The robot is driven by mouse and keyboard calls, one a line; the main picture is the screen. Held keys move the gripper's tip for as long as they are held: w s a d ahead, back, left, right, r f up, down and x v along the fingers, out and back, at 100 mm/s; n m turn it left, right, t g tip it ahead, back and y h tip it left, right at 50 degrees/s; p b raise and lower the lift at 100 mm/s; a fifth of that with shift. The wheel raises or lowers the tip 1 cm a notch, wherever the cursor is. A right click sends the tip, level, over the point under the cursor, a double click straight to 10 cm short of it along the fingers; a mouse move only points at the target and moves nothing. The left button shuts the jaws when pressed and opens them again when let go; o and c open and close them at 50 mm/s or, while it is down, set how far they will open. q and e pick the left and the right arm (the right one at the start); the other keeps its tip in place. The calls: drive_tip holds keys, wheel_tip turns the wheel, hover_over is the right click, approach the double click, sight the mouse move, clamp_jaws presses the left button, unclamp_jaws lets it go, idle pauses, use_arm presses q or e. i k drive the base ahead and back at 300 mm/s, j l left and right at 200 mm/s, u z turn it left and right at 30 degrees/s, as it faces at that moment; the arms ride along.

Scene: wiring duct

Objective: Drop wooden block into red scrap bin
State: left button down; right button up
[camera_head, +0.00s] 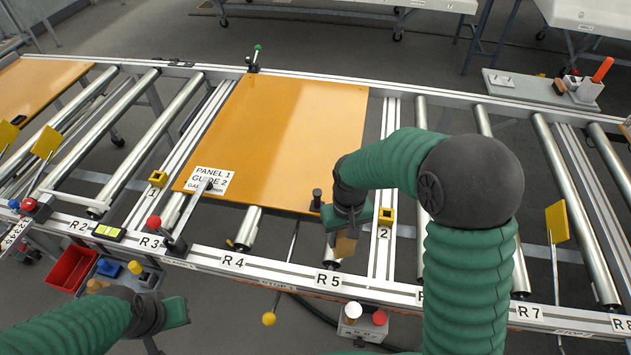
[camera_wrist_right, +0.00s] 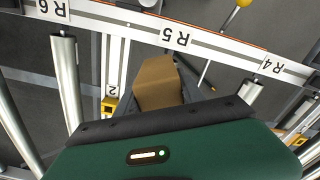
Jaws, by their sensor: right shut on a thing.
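The wooden block (camera_wrist_right: 158,84) is brown and held in my right gripper in the right wrist view. In the head view the block (camera_head: 345,245) hangs below my right gripper (camera_head: 348,228), above the roller frame near the R5 label. The red scrap bin (camera_head: 72,269) is at the lower left in the head view, below the front rail near R2 and R3. Its inside looks empty from here. My left gripper (camera_head: 178,311) is at the lower left, right of the bin; its fingers cannot be made out.
An orange panel (camera_head: 290,140) lies on the rollers left of my right arm. The front rail (camera_head: 270,272) runs between block and bin. A red-knobbed clamp (camera_head: 165,235) stands near R3. Small blue and yellow items (camera_head: 140,270) sit beside the bin.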

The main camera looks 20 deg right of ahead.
sight(80, 274)
drive_tip(key=l+u, duration=0.1)
drive_tip(key=u, duration=0.3)
drive_tip(key=l+u, duration=0.1)
drive_tip(key=u, duration=0.25)
drive_tip(key=l+u, duration=0.1)
drive_tip(key=u, duration=0.3)
drive_tip(key=l+u, duration=0.1)
drive_tip(key=u, duration=0.25)
drive_tip(key=i+j+u, duration=0.2)
drive_tip(key=i, duration=0.75)
drive_tip(key=i+j+u, duration=0.15)
drive_tip(key=i, duration=0.85)
